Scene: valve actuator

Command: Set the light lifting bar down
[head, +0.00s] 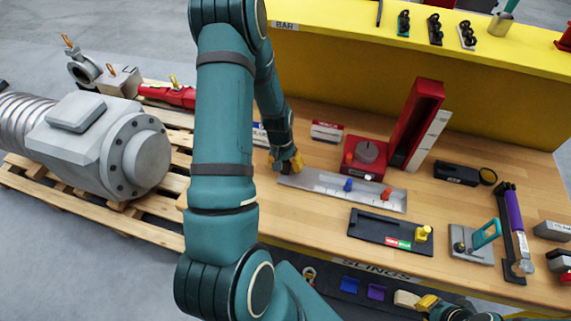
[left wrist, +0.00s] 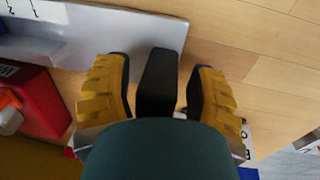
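The light lifting bar (head: 330,187) is a long flat silver-grey plate that appears to rest on the wooden table. A blue knob (head: 348,185) and a red knob (head: 386,194) stand at its right part. My left gripper (head: 287,164) is at the bar's left end. In the left wrist view the bar (left wrist: 150,30) ends beside a black grip (left wrist: 157,82). The yellow fingers of my left gripper (left wrist: 158,85) stand either side of this grip, with a visible gap on both sides. My right gripper (head: 428,302) is low at the table's front; its fingertips are unclear.
A red box with a grey dial (head: 366,152) and a tall red bracket (head: 418,115) stand behind the bar. A black tray (head: 385,232) lies in front. Tools (head: 512,230) are at the right. A grey motor (head: 100,140) lies on a pallet at the left.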

